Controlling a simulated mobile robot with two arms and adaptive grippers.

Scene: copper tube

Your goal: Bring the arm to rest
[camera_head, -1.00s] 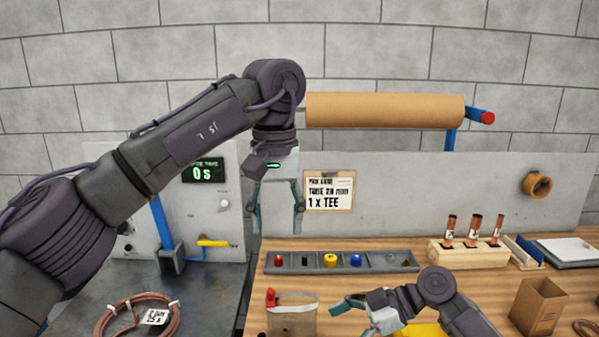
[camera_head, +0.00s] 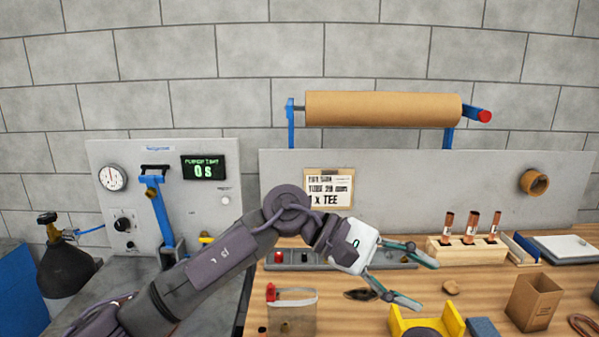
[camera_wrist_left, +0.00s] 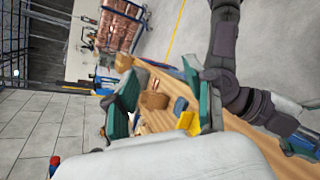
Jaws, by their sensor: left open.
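My left gripper (camera_head: 427,285) is open and empty, low over the wooden bench and pointing right in the head view. Its arm comes in from the lower left and covers part of the parts tray. In the left wrist view its two teal fingers (camera_wrist_left: 163,105) are spread, with nothing held between them. My right arm (camera_wrist_left: 235,90) shows only in the left wrist view.
A yellow holder (camera_head: 398,322) stands just below the left gripper. A gauge panel (camera_head: 104,220) stands at left.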

